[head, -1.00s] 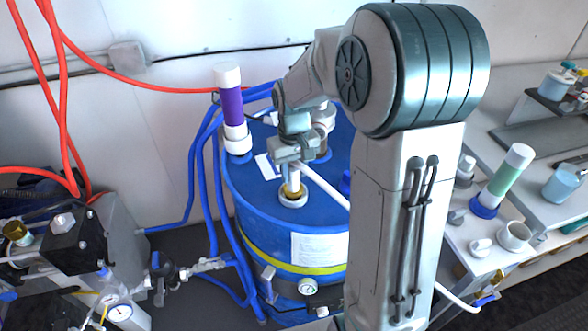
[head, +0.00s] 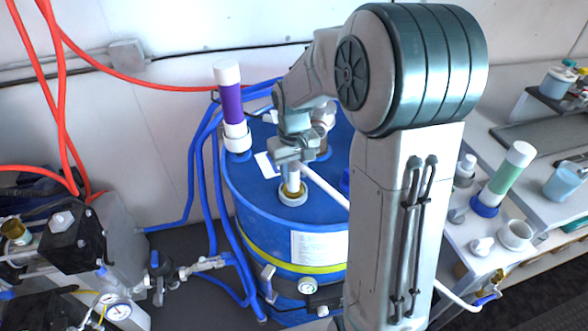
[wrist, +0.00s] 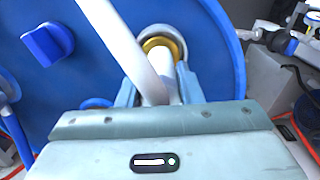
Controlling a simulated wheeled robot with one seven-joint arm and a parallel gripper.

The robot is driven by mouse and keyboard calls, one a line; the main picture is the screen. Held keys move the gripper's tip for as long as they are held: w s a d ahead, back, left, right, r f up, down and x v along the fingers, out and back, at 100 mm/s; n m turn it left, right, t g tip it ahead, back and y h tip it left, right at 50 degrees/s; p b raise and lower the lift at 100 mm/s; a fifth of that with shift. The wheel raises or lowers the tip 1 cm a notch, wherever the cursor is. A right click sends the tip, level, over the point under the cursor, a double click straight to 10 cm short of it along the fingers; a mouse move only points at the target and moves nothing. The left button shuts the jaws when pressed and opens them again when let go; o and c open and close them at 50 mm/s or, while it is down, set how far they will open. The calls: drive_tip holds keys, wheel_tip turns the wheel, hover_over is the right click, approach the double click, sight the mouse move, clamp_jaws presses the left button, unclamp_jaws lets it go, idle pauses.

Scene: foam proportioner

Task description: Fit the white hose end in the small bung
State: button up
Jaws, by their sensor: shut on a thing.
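The blue drum (head: 262,217) stands in the middle, with the small bung (head: 293,199) as a pale ring on its top. My gripper (head: 291,163) is above the bung, shut on the white hose end (head: 291,174). The white hose (head: 325,187) runs off to the right behind my arm. In the wrist view the fingers (wrist: 157,88) close around the hose end (wrist: 163,65), which points into the brass-coloured ring of the small bung (wrist: 183,34). The hose (wrist: 122,45) crosses in front at left. I cannot tell how deep the hose end sits.
A purple tube (head: 231,104) with white ends stands on the drum's left rim. A blue cap (wrist: 47,45) shows on the drum top. Blue hoses run down the drum's left side. Pumps and gauges (head: 118,310) are at lower left, and a bench with a green tube (head: 503,178) is at right.

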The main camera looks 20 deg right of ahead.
drive_tip(key=shift+f, duration=0.25)
drive_tip(key=o, duration=0.9)
drive_tip(key=shift+r, duration=0.1)
drive_tip(key=shift+r+p, duration=3.95)
drive_tip(key=shift+r, duration=1.6)
drive_tip(key=s+t+b, duration=0.1)
drive_tip(key=s+b, duration=0.1)
drive_tip(key=s, duration=0.4)
drive_tip(key=s+m+t+b, duration=0.1)
drive_tip(key=s+b, duration=0.1)
drive_tip(key=s, duration=0.4)
drive_tip(key=s+t+b, duration=0.1)
drive_tip(key=s+b, duration=0.1)
drive_tip(key=s, duration=0.5)
drive_tip(key=shift+r+m+t, duration=0.4)
